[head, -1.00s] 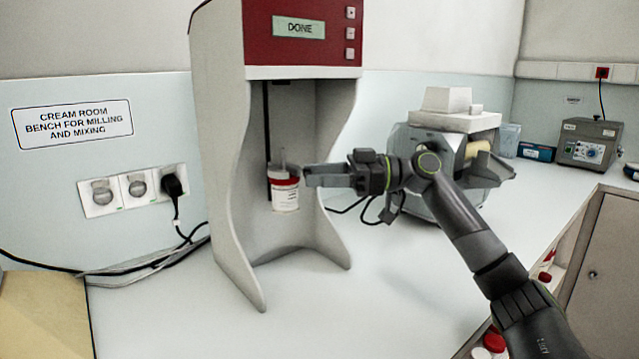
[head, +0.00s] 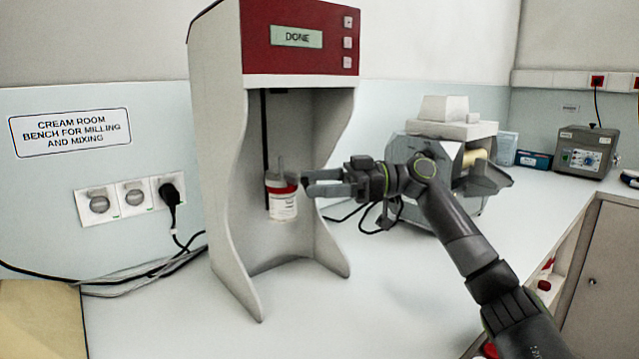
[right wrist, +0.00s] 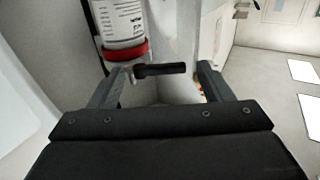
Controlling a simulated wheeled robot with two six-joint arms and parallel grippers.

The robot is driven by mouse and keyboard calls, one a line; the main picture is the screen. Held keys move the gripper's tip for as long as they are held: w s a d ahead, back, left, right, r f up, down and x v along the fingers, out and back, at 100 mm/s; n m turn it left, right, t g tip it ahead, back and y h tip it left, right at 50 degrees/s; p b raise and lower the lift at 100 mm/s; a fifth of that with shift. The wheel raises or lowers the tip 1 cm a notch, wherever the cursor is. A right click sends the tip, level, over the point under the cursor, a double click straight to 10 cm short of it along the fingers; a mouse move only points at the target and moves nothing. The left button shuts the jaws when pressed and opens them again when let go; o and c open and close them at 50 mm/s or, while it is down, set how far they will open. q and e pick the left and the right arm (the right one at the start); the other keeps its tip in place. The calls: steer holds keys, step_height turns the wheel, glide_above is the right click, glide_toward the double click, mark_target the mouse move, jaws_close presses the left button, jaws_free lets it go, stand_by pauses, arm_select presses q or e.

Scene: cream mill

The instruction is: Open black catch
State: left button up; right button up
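The black catch (right wrist: 160,69) is a short dark lever beside the red collar of the jar in the right wrist view. The white jar (head: 283,205) with a red band hangs in the bay of the mixing machine (head: 232,150); it also shows in the right wrist view (right wrist: 120,22). My right gripper (head: 308,183) reaches in from the right, close to the jar. In the right wrist view its fingers (right wrist: 158,82) are spread apart, with the catch between or just beyond their tips; contact cannot be told. My left gripper is not in view.
The machine's side walls flank the bay, and its display (head: 296,37) reads DONE. A grey mill (head: 475,150) stands behind my right arm. Cables (head: 150,275) lie at the left. The bench front (head: 390,310) is clear.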

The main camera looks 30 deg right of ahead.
steer(key=shift+s+d+f, duration=0.1)
steer(key=shift+s+d, duration=0.05)
steer(key=shift+d, duration=0.35)
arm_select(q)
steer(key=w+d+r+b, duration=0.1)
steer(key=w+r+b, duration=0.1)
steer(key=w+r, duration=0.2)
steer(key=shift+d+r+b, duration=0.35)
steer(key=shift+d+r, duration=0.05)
arm_select(e)
steer(key=v, duration=1.6)
steer(key=shift+s+d, duration=0.15)
steer(key=shift+d, duration=0.05)
